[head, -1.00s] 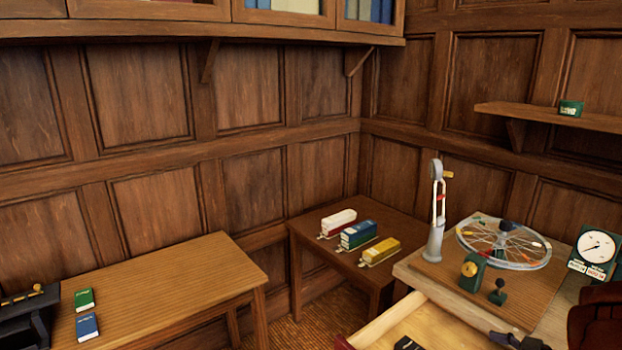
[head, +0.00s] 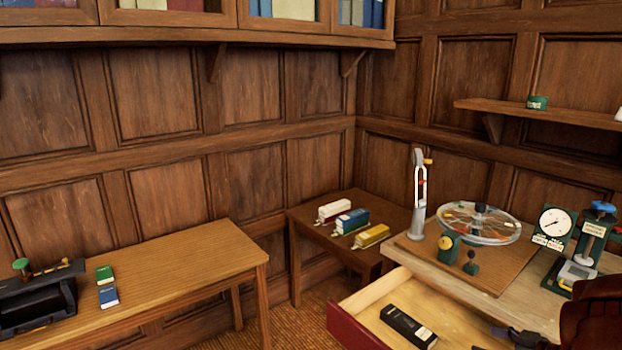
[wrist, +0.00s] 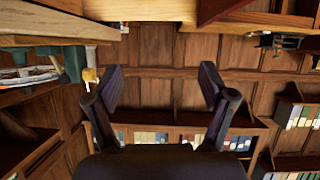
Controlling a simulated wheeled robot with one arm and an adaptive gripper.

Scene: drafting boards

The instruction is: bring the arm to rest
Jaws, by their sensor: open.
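My gripper (wrist: 163,85) shows in the wrist view with its two dark fingers spread wide apart. Nothing is between them. The wrist picture looks upside down, with book shelves low in it and a wooden edge at the top. In the head view, a dark red-brown part of my arm (head: 592,318) shows at the lower right edge, in front of the drafting table. Most of the arm is out of the frame.
An open drawer (head: 356,325) with a black box (head: 408,326) juts from the table (head: 530,306), which bears a spoked wheel (head: 480,222) and a dial gauge (head: 554,222). A desk (head: 190,270) stands left.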

